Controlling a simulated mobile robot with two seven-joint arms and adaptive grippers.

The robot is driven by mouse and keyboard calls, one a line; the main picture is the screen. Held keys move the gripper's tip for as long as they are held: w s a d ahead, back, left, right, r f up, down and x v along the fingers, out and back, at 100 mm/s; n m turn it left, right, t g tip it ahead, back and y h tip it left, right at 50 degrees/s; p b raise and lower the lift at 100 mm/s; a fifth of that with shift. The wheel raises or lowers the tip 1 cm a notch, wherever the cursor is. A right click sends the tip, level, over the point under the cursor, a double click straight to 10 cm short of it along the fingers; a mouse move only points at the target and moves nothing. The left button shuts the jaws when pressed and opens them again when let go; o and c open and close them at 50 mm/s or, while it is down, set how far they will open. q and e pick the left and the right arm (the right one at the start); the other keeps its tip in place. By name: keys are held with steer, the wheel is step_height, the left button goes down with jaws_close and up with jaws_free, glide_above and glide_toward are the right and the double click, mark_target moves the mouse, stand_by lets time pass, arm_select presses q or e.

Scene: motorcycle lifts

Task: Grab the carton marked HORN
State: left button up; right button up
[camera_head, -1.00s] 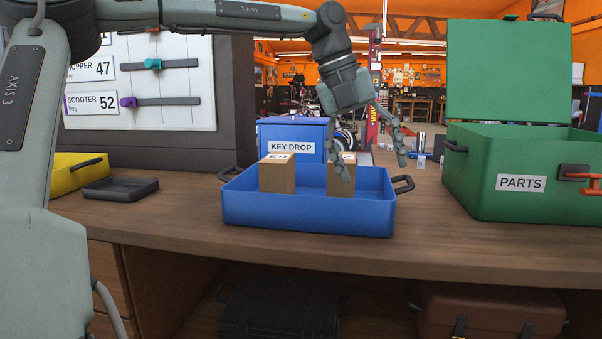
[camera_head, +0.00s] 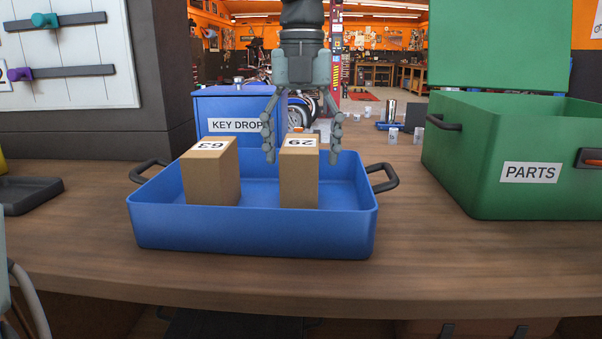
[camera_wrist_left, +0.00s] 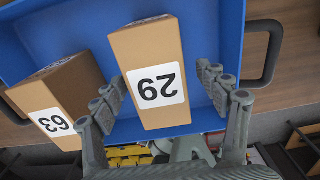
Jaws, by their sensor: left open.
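Two brown cardboard cartons stand in a blue tray (camera_head: 250,230). The left carton (camera_head: 212,178) has a white label reading 63, and the right carton (camera_head: 298,182) has one reading 29. I can read the word HORN on neither. My left gripper (camera_head: 302,156) is open and points down, its fingers on either side of the top of the 29 carton. In the left wrist view, the 29 carton (camera_wrist_left: 152,50) lies between the spread fingers (camera_wrist_left: 160,82), and the 63 carton (camera_wrist_left: 62,88) is beside it. I cannot tell whether the fingers touch it. My right gripper is out of view.
A blue KEY DROP box (camera_head: 205,108) stands behind the tray. A green PARTS case (camera_head: 480,170) with its lid up stands to the right. A dark shallow tray (camera_head: 32,194) lies at the left. The wooden bench (camera_head: 410,235) is bare between the blue tray and green case.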

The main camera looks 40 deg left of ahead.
mark_target(301, 181)
arm_select(q)
step_height(301, 181, down, 6)
steer(key=shift+a+r+p, duration=0.15)
steer(key=shift+r+p, duration=0.05)
steer(key=shift+p, duration=0.1)
steer(key=shift+w, duration=0.1)
steer(key=c, duration=1.4)
